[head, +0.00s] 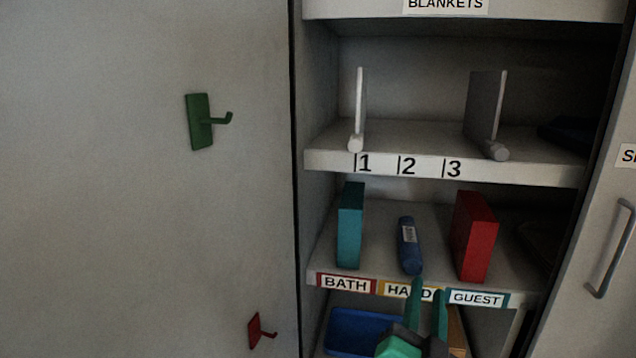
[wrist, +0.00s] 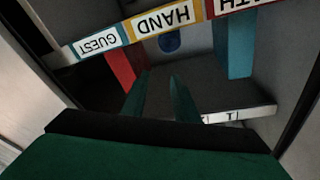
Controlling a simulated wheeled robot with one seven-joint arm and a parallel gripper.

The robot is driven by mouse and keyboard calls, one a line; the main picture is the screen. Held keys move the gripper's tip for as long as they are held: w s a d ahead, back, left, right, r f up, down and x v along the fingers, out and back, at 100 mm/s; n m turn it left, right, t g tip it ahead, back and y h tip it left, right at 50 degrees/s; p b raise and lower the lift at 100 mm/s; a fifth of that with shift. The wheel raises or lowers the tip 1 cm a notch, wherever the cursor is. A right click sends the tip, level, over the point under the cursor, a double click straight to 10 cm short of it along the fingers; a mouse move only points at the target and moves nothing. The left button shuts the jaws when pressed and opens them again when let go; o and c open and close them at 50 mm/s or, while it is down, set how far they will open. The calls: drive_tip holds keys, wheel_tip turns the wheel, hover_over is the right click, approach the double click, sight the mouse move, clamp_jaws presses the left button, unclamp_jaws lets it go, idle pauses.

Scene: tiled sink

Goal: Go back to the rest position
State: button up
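My gripper (head: 428,290) has green fingers and shows at the bottom of the head view, in front of the shelf edge between the HAND and GUEST labels. In the wrist view its two fingers (wrist: 160,80) stand apart with nothing between them. A blue rolled item (head: 409,246) with a white tag lies on the shelf behind the HAND label, apart from the fingers. A teal block (head: 350,226) stands to its left and a red block (head: 474,236) to its right. Part of the blue item also shows in the wrist view (wrist: 170,42).
A shelf (head: 440,167) numbered 1, 2, 3 with upright dividers is above. A blue bin (head: 358,330) stands below, partly hidden by my gripper. A green hook (head: 200,121) and a red hook (head: 256,330) are on the left panel. A door handle (head: 612,250) is at right.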

drive_tip(key=s+a+f+n+y, duration=0.15)
drive_tip(key=s+a+f, duration=0.25)
drive_tip(key=f, duration=0.5)
drive_tip(key=s+a+f+n+g+y, duration=0.1)
drive_tip(key=s+a+f+n, duration=0.25)
drive_tip(key=f, duration=0.55)
drive_tip(key=s+a+f+n+y, duration=0.15)
drive_tip(key=s+a+f, duration=0.25)
drive_tip(key=f, duration=0.5)
drive_tip(key=s+a+f+n+y, duration=0.1)
drive_tip(key=s+a+f, duration=0.1)
drive_tip(key=s, duration=0.6)
drive_tip(key=s+a+f+n+g+y, duration=0.1)
drive_tip(key=s+a+f, duration=0.2)
drive_tip(key=s, duration=0.5)
drive_tip(key=s+a+f+n+g+y, duration=0.1)
drive_tip(key=s+a+f, duration=0.2)
drive_tip(key=s, duration=0.5)
drive_tip(key=shift+s+f, duration=0.35)
drive_tip(key=shift+s, duration=0.05)
